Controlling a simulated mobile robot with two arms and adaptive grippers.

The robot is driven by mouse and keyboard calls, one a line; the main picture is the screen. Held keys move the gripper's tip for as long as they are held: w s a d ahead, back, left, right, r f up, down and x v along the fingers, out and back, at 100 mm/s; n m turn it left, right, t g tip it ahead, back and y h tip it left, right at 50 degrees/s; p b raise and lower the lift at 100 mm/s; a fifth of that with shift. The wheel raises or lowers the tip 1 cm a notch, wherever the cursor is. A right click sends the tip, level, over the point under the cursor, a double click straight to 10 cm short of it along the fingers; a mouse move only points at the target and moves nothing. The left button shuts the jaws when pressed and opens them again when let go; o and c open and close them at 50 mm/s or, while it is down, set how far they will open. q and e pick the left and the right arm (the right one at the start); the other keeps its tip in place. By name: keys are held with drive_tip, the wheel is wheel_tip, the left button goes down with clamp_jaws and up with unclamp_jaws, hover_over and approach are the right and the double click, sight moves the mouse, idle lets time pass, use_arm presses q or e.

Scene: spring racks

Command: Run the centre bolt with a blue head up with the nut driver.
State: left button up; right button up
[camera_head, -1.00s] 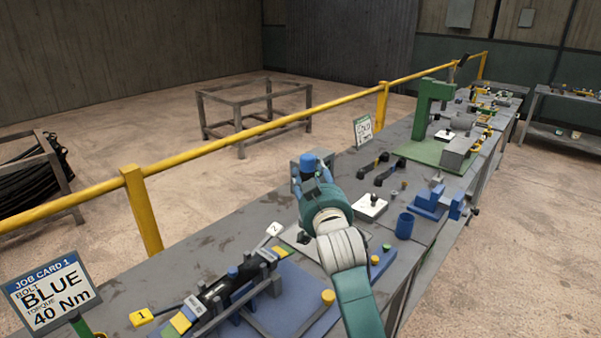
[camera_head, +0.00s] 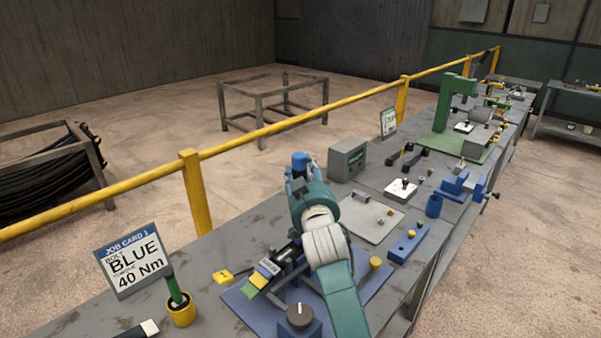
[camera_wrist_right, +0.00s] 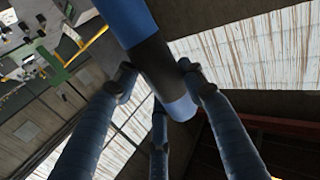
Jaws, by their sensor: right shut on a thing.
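My right gripper (camera_head: 299,178) is shut on a blue nut driver (camera_head: 299,160), whose blue end stands up above the fingers. In the right wrist view the blue and black nut driver (camera_wrist_right: 158,62) sits between the gripper's fingers (camera_wrist_right: 160,88). The gripper is above the bench beside the clamped fixture (camera_head: 281,262) on a blue base plate (camera_head: 238,297). My right arm covers part of the fixture, and I cannot make out the blue-headed centre bolt. The job card (camera_head: 133,262) reads BLUE, 40 Nm. My left gripper does not show.
A grey box (camera_head: 347,160) and a pale plate (camera_head: 366,222) lie right of the gripper. A yellow rail (camera_head: 290,122) runs behind the bench.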

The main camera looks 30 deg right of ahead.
drive_tip(key=shift+r, duration=0.25)
drive_tip(key=shift+a, duration=0.25)
drive_tip(key=shift+f, duration=0.55)
drive_tip(key=shift+f+b, duration=0.4)
drive_tip(key=shift+b, duration=0.1)
drive_tip(key=shift+f+b, duration=0.95)
drive_tip(key=shift+f, duration=0.9)
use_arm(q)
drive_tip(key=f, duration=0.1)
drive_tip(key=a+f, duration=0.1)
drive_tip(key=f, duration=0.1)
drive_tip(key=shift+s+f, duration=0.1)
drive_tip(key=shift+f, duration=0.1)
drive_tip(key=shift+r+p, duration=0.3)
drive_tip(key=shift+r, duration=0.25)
use_arm(e)
drive_tip(key=shift+s, duration=0.1)
